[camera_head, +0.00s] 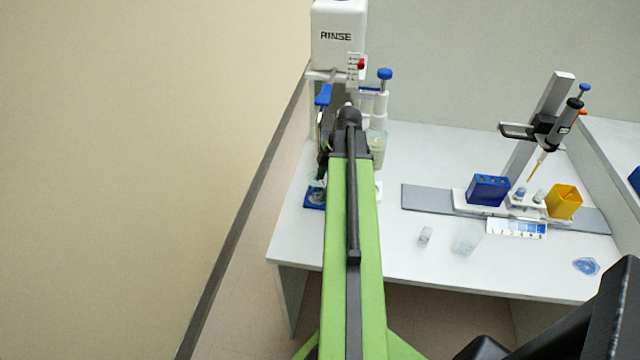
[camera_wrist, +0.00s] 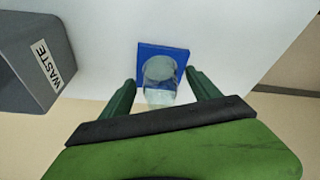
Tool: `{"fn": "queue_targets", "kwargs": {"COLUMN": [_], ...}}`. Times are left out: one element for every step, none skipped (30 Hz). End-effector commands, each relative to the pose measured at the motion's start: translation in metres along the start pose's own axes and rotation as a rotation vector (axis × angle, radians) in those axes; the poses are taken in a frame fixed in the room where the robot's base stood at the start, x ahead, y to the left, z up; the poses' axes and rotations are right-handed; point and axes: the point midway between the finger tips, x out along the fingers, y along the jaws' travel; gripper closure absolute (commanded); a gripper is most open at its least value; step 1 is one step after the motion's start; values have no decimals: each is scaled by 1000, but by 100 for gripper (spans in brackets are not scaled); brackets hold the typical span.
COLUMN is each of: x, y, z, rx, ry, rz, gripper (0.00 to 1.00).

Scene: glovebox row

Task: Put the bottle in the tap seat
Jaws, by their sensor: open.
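The tap seat is a blue square pad (camera_wrist: 145,52) on the white bench, and it also shows below the RINSE tank's tap in the head view (camera_head: 312,204). A small clear, greyish bottle (camera_wrist: 160,72) is over the pad in the wrist view, and appears to stand in it; its base is hard to make out. My gripper (camera_wrist: 163,78) is open, with one green finger on each side of the bottle and gaps visible. In the head view my arm hides most of the gripper and bottle.
The white RINSE tank (camera_head: 338,45) with a blue tap lever (camera_head: 323,95) stands above. A grey WASTE bin (camera_wrist: 35,60) is at the left in the wrist view. A pipette stand (camera_head: 540,125), blue rack (camera_head: 488,190) and yellow box (camera_head: 564,202) stand at right.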

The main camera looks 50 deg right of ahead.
Motion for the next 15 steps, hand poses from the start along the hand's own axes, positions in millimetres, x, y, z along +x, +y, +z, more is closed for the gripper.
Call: {"fn": "queue_targets", "kwargs": {"x": [-2, -5, -8, -10, -12, -15, -16, -18, -20, -22, -23, -24, -25, -26, -26], "y": [2, 2, 2, 2, 2, 2, 2, 2, 1, 2, 2, 2, 1, 1, 1], "z": [16, 24, 35, 43, 50, 60, 67, 73, 81, 86, 90, 95, 98, 101, 103], "rx": [6, 6, 6, 6, 5, 6, 4, 4, 4, 3, 3, 3, 2, 1, 0], "ry": [-1, -1, -1, -1, -1, -1, 0, 0, 0, 0, 0, 0, 0, 0, 0], "rz": [1, 2, 2, 2, 1, 1, 0, 0, 0, 0, 0, 0, 1, 0, 0], "gripper": [29, 29, 29, 29, 29, 29, 29, 29, 29, 29, 29, 29, 29, 29, 29]}}
